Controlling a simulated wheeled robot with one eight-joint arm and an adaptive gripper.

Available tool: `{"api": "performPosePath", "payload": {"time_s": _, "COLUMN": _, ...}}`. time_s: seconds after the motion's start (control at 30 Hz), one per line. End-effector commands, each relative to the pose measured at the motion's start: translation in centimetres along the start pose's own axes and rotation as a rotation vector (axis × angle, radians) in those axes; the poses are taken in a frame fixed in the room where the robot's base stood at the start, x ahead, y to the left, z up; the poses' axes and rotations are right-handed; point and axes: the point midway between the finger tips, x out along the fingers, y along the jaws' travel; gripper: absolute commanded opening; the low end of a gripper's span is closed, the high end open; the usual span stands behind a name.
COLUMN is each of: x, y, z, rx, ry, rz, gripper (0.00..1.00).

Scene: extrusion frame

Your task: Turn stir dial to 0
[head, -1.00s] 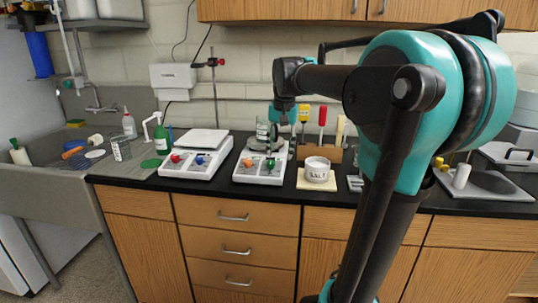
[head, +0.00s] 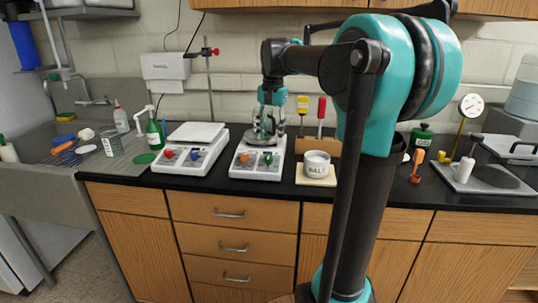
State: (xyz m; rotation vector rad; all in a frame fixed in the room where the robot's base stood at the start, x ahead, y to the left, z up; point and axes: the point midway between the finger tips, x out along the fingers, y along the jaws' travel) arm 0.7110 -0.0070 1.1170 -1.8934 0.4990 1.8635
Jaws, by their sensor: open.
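Two white hot plates stand on the black counter. The left one (head: 190,158) has a red dial (head: 169,154) and a blue dial (head: 194,155) on its front. The right one (head: 258,168) has an orange dial (head: 244,158) and a green dial (head: 268,158). Dial labels and pointer settings are too small to read, so I cannot tell which is the stir dial. My gripper (head: 266,137) is open and points down over the right hot plate, just above and behind its dials, apart from them. It overlaps the glass beaker behind it, so the beaker is mostly hidden.
A white SALT dish (head: 317,164) on a pale pad is right of the right hot plate. A wooden tool rack (head: 328,144) stands behind it. A metal stand (head: 209,90) with a red clamp rises behind the hot plates. A green bottle (head: 154,134) is at left, beside the sink.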

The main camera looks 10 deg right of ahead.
Motion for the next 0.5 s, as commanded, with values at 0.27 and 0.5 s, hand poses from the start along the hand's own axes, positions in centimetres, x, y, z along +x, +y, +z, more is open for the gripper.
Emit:
{"api": "performPosePath", "payload": {"time_s": 0.27, "x": 5.2, "y": 0.0, "z": 0.0, "rx": 0.0, "ry": 0.0, "rz": 0.0, "gripper": 0.46}}
{"api": "performPosePath", "payload": {"time_s": 0.5, "x": 7.6, "y": 0.0, "z": 0.0, "rx": 0.0, "ry": 0.0, "rz": 0.0, "gripper": 0.46}}
